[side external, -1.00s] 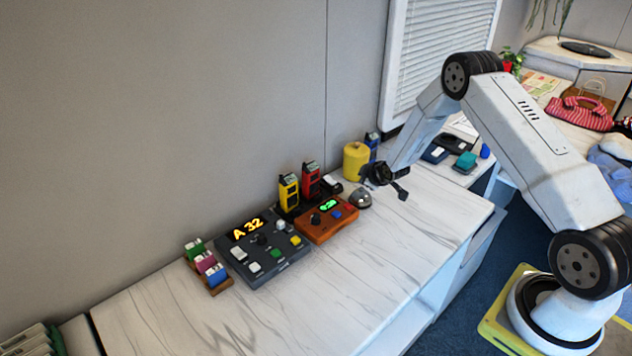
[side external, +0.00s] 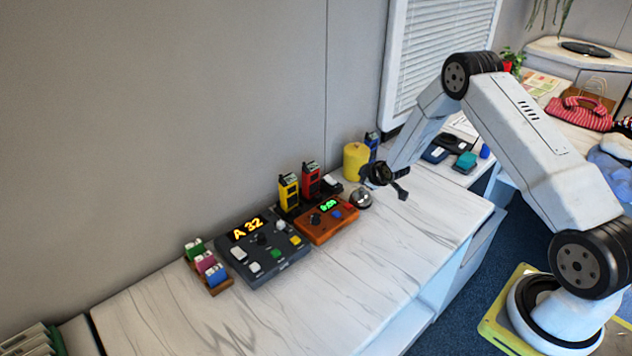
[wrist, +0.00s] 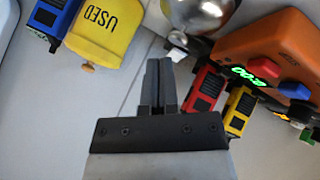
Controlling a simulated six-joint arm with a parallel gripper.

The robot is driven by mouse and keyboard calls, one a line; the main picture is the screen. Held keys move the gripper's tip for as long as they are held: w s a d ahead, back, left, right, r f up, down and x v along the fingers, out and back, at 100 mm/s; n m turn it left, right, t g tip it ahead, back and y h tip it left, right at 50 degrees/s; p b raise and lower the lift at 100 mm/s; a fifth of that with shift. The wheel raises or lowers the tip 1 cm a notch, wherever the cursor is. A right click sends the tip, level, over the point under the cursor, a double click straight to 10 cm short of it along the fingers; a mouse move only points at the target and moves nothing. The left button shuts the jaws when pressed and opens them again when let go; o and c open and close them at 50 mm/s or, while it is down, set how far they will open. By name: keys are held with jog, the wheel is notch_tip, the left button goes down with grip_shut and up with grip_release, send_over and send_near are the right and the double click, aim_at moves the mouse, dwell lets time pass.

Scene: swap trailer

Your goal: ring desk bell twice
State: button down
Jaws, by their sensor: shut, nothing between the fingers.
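The silver desk bell (side external: 360,198) stands on the white counter, just right of the orange box. Its shiny dome also shows at the top of the wrist view (wrist: 205,14), cut off by the picture's edge. My gripper (side external: 370,180) is just above and behind the bell in the side view. In the wrist view my fingers (wrist: 160,68) are shut together with nothing between them, and the dome lies beyond their tips. I cannot tell whether the fingers touch the bell; the tips look apart from it.
The orange box (side external: 327,222) with a green display sits left of the bell. A yellow canister (side external: 355,162) marked USED in the wrist view stands behind. Yellow (side external: 289,192) and red (side external: 311,180) handsets and a grey control panel (side external: 264,247) are farther left. The counter front is clear.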

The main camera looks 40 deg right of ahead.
aim_at(364, 190)
jog(key=shift+f, duration=1.05)
dwell(1.4)
jog(key=shift+r, duration=1)
jog(key=shift+r, duration=2.55)
